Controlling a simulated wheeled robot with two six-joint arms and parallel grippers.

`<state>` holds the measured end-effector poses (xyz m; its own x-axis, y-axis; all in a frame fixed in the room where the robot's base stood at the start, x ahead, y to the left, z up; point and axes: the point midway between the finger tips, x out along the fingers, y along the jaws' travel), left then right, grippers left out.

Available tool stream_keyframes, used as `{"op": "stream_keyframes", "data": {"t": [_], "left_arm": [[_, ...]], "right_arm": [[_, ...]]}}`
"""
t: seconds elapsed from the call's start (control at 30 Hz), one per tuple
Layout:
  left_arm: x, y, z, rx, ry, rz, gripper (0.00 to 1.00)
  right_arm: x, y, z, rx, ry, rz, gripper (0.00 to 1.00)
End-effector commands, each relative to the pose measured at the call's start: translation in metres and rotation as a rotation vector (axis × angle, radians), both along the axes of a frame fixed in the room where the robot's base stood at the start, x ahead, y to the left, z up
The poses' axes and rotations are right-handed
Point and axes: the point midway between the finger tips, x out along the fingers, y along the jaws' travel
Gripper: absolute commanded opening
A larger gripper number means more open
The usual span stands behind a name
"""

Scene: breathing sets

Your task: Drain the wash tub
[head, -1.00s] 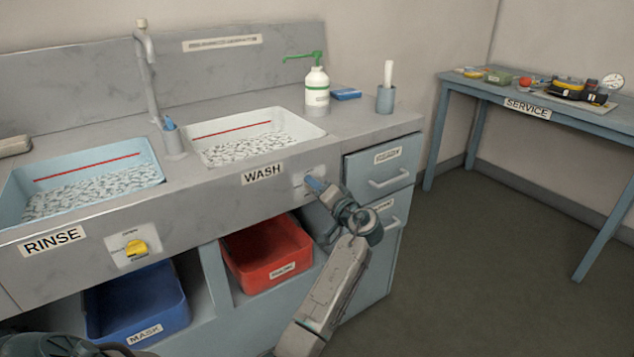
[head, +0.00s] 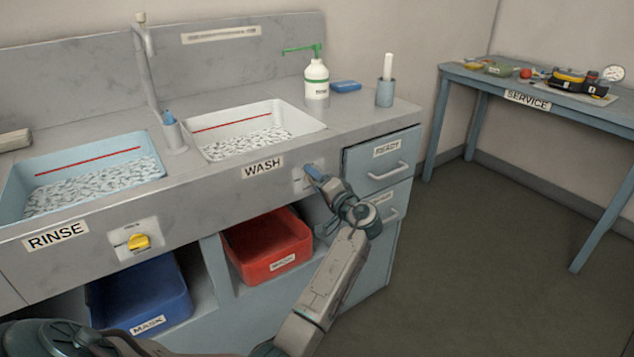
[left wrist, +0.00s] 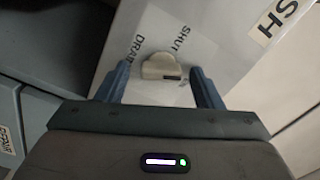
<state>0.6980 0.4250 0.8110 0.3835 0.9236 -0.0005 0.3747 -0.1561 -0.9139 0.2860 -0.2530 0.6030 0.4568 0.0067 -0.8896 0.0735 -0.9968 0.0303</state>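The white wash tub (head: 313,124) sits in the counter, with a pale flecked surface inside below a red line. The WASH label (head: 262,167) is on the front panel below it. To the right of the label is a light plate (head: 304,186), mostly behind my left gripper (head: 314,171). In the left wrist view, a cream knob (left wrist: 160,67) sits on this plate beside the words SHUT and DRAIN. My left gripper (left wrist: 160,86) is open, its blue fingers on either side of the knob with gaps visible. I cannot tell which word the knob points to. My right gripper is not in view.
The blue rinse tub (head: 150,152) with its yellow knob (head: 139,242) is to the left. A red bin (head: 268,266) and blue bin (head: 140,318) stand below. Drawers (head: 381,162) flank the plate's right. A service table (head: 585,108) stands far right, with open floor before it.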

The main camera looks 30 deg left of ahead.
Motion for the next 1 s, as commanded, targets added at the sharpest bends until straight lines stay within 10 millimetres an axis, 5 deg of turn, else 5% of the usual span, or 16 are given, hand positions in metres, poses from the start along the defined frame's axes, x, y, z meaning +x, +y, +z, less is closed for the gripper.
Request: {"op": "stream_keyframes", "data": {"t": [0.37,0.8,1.0], "left_arm": [[-0.004,-0.009,-0.001,-0.001,-0.001,0.000,0.60],[-0.035,-0.085,-0.002,-0.004,0.000,-0.002,0.60],[-0.041,-0.099,0.000,0.000,-0.001,0.000,0.60]], "right_arm": [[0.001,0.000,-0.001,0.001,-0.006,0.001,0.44],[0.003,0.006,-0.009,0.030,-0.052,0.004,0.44],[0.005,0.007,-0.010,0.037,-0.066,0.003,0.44]]}}
